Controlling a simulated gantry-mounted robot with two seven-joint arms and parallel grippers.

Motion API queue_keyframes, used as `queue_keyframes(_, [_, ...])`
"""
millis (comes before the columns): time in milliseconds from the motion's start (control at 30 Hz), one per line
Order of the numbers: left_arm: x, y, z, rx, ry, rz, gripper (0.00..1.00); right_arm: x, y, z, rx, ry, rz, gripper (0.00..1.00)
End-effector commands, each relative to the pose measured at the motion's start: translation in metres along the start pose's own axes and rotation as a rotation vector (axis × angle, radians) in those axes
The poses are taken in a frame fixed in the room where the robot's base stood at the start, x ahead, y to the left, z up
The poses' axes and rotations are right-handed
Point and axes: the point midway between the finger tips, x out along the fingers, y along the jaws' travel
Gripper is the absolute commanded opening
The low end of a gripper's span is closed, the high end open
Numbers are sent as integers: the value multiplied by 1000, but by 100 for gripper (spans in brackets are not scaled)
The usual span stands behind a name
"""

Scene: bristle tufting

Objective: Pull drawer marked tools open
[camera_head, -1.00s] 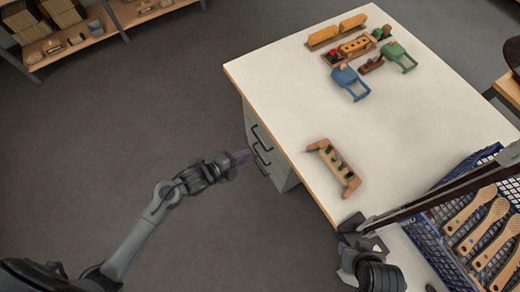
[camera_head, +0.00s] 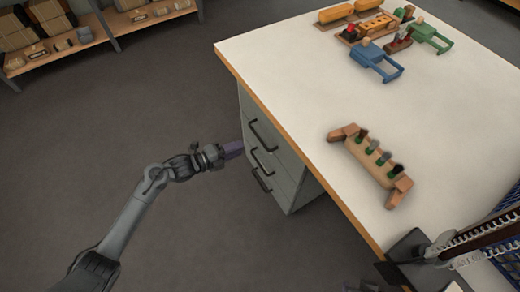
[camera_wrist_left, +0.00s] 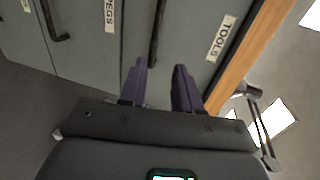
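The drawer marked TOOLS (camera_wrist_left: 195,28) is the one nearest the tabletop; it also shows as the top drawer in the head view (camera_head: 275,128). It looks shut. Its dark bar handle (camera_wrist_left: 157,32) shows in the left wrist view and in the head view (camera_head: 262,136). My left gripper (camera_head: 238,148) is just in front of the drawer fronts. In the left wrist view its purple fingers (camera_wrist_left: 160,78) are apart and empty, with the handle lined up between them. I cannot tell whether they touch it. I cannot make out my right gripper.
The PEGS drawer (camera_wrist_left: 95,50) is beside the TOOLS drawer, with its own handle (camera_wrist_left: 50,22). The white tabletop (camera_head: 300,70) overhangs the drawers. A wooden peg holder (camera_head: 372,165) and a blue frame (camera_head: 376,62) stand on it. The floor to the left is clear.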

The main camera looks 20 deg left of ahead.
Motion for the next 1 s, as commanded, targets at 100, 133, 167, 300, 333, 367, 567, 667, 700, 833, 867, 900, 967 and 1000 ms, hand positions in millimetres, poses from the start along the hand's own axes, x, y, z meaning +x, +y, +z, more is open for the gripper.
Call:
queue_keyframes(100, [5,11,8,13,-3,-8,32,19,0,6,-1,0,1,43])
queue_keyframes(133, [6,12,9,14,-4,-9,32,20,-1,6,-1,1,1,43])
queue_keyframes(167, [7,12,10,15,-4,-10,32,21,-1,7,-1,1,1,43])
queue_keyframes(300, [16,12,12,16,-5,-14,32,26,-1,8,-1,2,0,43])
queue_keyframes(333, [18,12,12,16,-5,-14,32,27,-1,8,-1,2,0,43])
queue_keyframes(367, [22,12,12,16,-5,-15,32,28,-1,9,0,2,0,43])
queue_keyframes(567, [52,12,12,15,-6,-15,32,41,-2,13,3,3,-2,43])
queue_keyframes(667, [69,12,12,16,-6,-15,32,48,-3,15,5,3,-3,43])
queue_keyframes(700, [76,12,12,15,-6,-15,32,51,-3,16,6,3,-4,43])
queue_keyframes(833, [93,12,11,16,-5,-14,32,58,-4,18,7,3,-5,43])
queue_keyframes(867, [97,11,12,16,-6,-14,32,60,-4,18,8,3,-6,43])
queue_keyframes(900, [101,12,12,16,-6,-13,32,61,-4,19,8,3,-6,43])
queue_keyframes(967, [106,11,12,16,-6,-12,32,63,-4,20,8,3,-6,43])
queue_keyframes(1000, [108,10,12,16,-6,-13,32,64,-4,20,8,3,-6,43])
